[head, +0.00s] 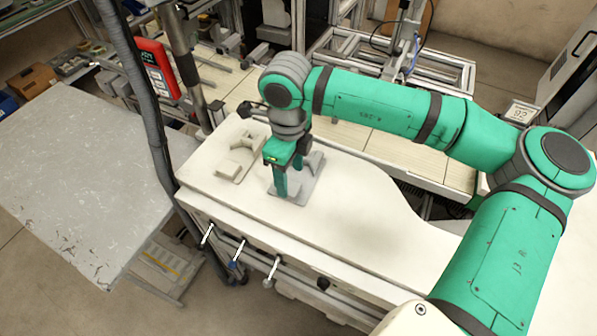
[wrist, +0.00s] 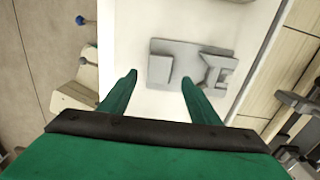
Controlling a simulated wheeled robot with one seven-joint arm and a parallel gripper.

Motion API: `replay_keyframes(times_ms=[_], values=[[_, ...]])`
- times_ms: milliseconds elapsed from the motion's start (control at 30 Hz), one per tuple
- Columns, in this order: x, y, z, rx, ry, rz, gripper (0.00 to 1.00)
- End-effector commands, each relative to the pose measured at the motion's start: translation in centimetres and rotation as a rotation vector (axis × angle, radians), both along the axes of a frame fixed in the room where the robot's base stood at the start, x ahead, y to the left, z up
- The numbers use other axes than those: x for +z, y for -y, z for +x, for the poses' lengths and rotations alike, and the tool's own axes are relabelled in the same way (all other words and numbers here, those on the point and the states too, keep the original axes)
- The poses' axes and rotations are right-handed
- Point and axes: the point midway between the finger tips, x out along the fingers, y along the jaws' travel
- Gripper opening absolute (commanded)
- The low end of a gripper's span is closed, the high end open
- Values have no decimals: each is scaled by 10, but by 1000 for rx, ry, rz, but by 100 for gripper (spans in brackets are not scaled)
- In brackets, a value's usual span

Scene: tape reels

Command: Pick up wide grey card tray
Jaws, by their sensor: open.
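The wide grey card tray (head: 304,190) lies flat on the pale worktop, partly hidden behind my gripper in the head view. It also shows in the wrist view (wrist: 188,66), with a raised upright part at its left and a branching grey piece at its right. My gripper (head: 284,188) is over the tray's left part, pointing down. In the wrist view my gripper (wrist: 158,78) is open, with one fingertip left of the tray and the other over its lower edge. Nothing is held; whether the fingers touch the tray cannot be told.
A beige tray (head: 226,172) with raised pieces lies left of the grey tray. The worktop (head: 350,215) is clear to the right. A dark vertical post (head: 150,110) and a red handheld device (head: 157,68) stand at the left. A grey table (head: 80,190) is farther left.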

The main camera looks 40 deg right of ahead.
Motion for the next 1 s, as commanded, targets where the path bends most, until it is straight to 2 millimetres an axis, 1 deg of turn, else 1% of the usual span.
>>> replay_keyframes(times_ms=[100, 300, 400, 600, 667, 700, 767, 800, 833, 1000], values=[[-18, -3, 1, 11, -2, 4, 57], [-40, -5, 3, 22, -1, 2, 57], [-44, -6, 3, 23, 0, 1, 57], [-44, -6, 4, 25, 1, 0, 57], [-44, -6, 4, 24, 1, 0, 42], [-44, -5, 3, 22, 1, 0, 33], [-44, -4, 2, 18, 1, 0, 18], [-44, -2, 2, 15, 1, 0, 9], [-44, -1, 1, 13, 1, 1, 7], [-44, 0, 0, 10, 0, 1, 7]])
